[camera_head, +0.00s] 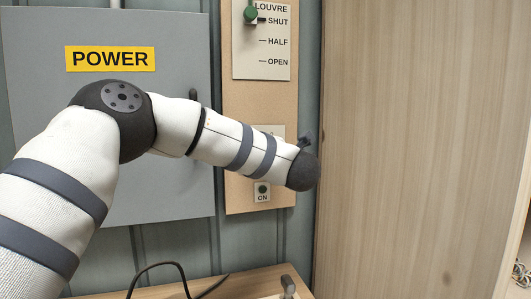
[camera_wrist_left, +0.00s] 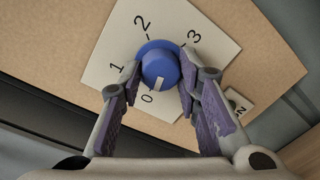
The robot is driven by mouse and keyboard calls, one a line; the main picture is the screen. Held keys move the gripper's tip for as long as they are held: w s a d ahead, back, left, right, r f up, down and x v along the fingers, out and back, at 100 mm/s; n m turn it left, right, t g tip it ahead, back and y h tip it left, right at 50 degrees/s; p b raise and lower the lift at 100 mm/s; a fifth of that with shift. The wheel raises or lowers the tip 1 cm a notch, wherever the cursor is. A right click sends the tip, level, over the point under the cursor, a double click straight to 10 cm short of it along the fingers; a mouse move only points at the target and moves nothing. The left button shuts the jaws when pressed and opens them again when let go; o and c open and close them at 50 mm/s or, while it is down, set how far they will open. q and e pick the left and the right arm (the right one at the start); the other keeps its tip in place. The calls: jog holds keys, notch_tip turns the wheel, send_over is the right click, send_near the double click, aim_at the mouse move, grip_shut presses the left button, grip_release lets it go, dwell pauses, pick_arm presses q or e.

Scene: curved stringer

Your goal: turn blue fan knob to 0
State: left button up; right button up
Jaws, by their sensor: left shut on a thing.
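The blue fan knob (camera_wrist_left: 160,68) sits on a white dial plate (camera_wrist_left: 110,62) marked 0, 1, 2 and 3, in the left wrist view. Its white pointer line points down, close to the 0 mark, slightly to the right of the numeral. My left gripper (camera_wrist_left: 159,76) is shut on the knob, with one finger on each side. In the head view my left arm covers the knob and most of its plate, and the fingers are hidden. My right gripper is not in view.
A grey POWER cabinet (camera_head: 165,190) stands behind my left arm. Above on the tan board (camera_head: 240,105) is a louvre plate (camera_head: 262,55) with a green knob (camera_head: 250,14) by SHUT. An ON switch (camera_head: 262,191) is just below my wrist. A wooden panel (camera_head: 420,150) stands right.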

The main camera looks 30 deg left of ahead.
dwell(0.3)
pick_arm(q)
jog(key=o, duration=1.1)
jog(key=shift+o, duration=0.2)
jog(key=v, duration=1.2)
